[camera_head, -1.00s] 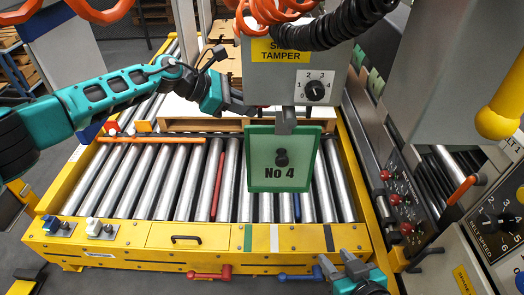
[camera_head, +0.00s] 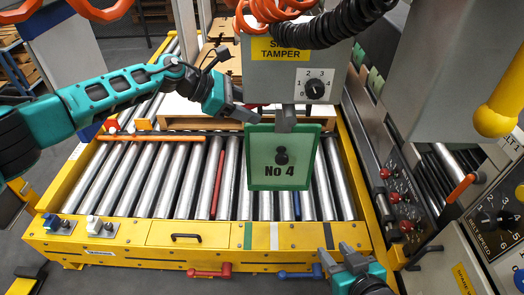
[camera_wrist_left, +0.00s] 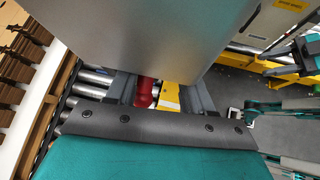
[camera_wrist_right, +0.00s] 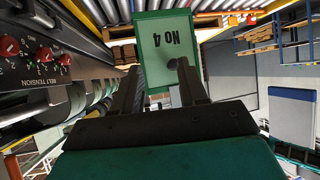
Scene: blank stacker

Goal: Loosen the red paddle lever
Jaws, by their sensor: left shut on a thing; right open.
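My left gripper (camera_head: 246,113) reaches behind the grey side tamper box (camera_head: 290,76). In the left wrist view its fingers (camera_wrist_left: 154,95) are shut on a red lever (camera_wrist_left: 145,90), seen below the edge of a large grey housing. Only a small red part of this lever (camera_head: 256,105) shows in the head view, beside the fingertips; the rest is hidden. My right gripper (camera_head: 336,257) is open and empty above the conveyor's front right corner. In the right wrist view its fingers (camera_wrist_right: 158,88) stand apart, with the green No 4 plate (camera_wrist_right: 168,45) beyond.
The green plate (camera_head: 282,157) hangs under the tamper box, above the rollers (camera_head: 165,178). A red handle (camera_head: 210,272) and a blue handle (camera_head: 298,273) stick out of the yellow conveyor front (camera_head: 130,258). Control panels with knobs (camera_head: 489,216) stand at the right.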

